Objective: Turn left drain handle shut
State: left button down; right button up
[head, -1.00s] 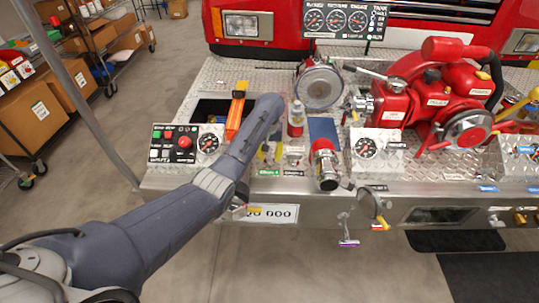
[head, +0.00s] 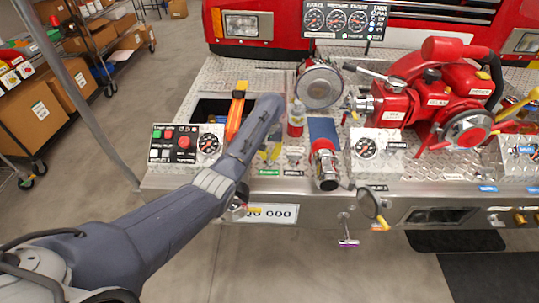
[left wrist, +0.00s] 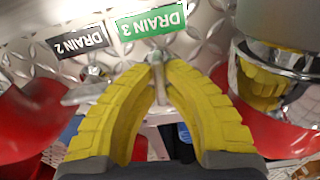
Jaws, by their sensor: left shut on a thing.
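The left drain handle (left wrist: 159,88) is a slim grey metal lever below the green DRAIN 3 label (left wrist: 152,20) in the left wrist view. My left gripper (left wrist: 160,66) has yellow ribbed fingers with tips closed together on this lever. In the head view the green label (head: 268,172) lies on the silver deck, and my left gripper (head: 269,152) reaches down just behind it, partly hidden by my arm. A second drain handle (left wrist: 84,92) stands beside it, by the black DRAIN 2 label (left wrist: 82,41), and is not held. My right gripper is not in view.
A chrome-and-red fitting (head: 325,165) stands close to the right of the drain handles. A bottle (head: 296,118) is behind them. A control box with a gauge (head: 186,144) is on the left, and a red pump (head: 438,85) on the right.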

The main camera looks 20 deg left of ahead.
pick_arm(q)
jog(key=m, duration=1.3)
jog(key=shift+m, duration=2)
jog(key=c, duration=1.5)
grip_release()
jog(key=shift+r, duration=0.1)
